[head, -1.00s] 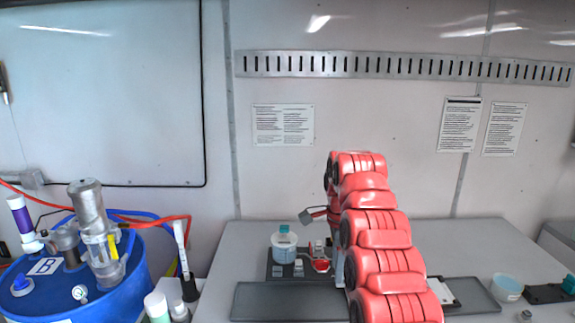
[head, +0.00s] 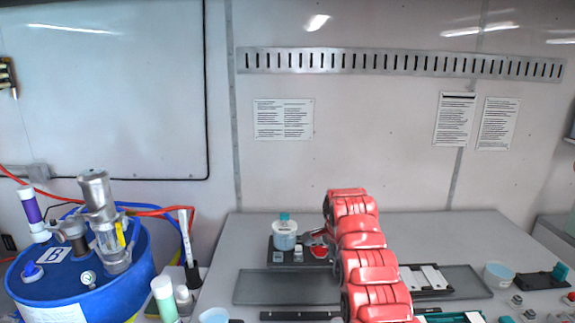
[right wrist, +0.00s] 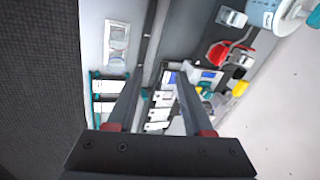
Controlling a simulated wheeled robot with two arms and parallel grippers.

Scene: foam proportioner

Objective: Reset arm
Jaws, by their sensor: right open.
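My right arm (head: 361,250) is the red segmented arm that reaches over the grey table in the head view. Its gripper is mostly hidden behind the arm there. In the right wrist view my right gripper (right wrist: 160,78) is open, with two dark fingers apart and nothing visible between them. Small white and blue parts lie below and beyond the fingers. My left gripper is not in view.
A white jar with a teal top (head: 285,236) stands on a dark tray left of my arm, beside a red item (head: 319,252). A blue drum (head: 130,282) with a pump stands at the left. Another tray (head: 470,284) and a small tub (head: 498,274) are at right.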

